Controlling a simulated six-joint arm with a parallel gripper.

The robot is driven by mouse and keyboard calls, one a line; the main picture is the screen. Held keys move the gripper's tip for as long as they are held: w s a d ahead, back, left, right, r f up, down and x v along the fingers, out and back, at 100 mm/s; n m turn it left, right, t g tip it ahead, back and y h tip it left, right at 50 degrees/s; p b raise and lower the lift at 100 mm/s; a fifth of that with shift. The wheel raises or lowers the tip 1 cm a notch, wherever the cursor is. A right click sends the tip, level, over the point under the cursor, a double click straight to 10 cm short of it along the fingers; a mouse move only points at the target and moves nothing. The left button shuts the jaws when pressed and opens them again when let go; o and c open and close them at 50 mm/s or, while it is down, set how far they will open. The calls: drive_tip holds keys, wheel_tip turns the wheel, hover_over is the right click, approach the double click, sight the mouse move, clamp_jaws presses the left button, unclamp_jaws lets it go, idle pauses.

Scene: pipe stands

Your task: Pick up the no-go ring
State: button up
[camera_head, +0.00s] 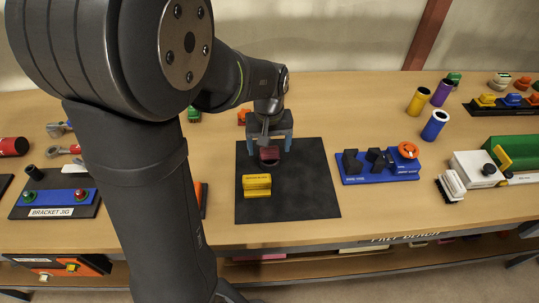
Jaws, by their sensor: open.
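An orange ring (408,150) lies on the right end of a blue stand (381,177). It is the only clear ring shape in view, but its label is too small to read, so I cannot tell for sure that it is the no-go ring. My gripper (270,147) is open, pointing down over the back of the black mat (306,199), left of the blue stand. A dark red piece (269,155) shows at its fingertips; I cannot tell whether they touch it.
Black blocks (352,161) stand on the blue stand left of the ring. A yellow block (257,185) sits on the mat. Upright yellow (418,101), purple (441,93) and blue (434,125) tubes stand behind the ring. A white box (476,169) is at the right.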

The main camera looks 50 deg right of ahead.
sight(269, 149)
drive_tip(key=f, duration=0.4)
drive_tip(key=shift+w+d+f, duration=0.1)
drive_tip(key=shift+d+f, duration=0.1)
drive_tip(key=shift+f, duration=0.15)
drive_tip(key=c, duration=1.1)
drive_tip(key=shift+c, duration=0.2)
drive_tip(key=shift+r, duration=0.15)
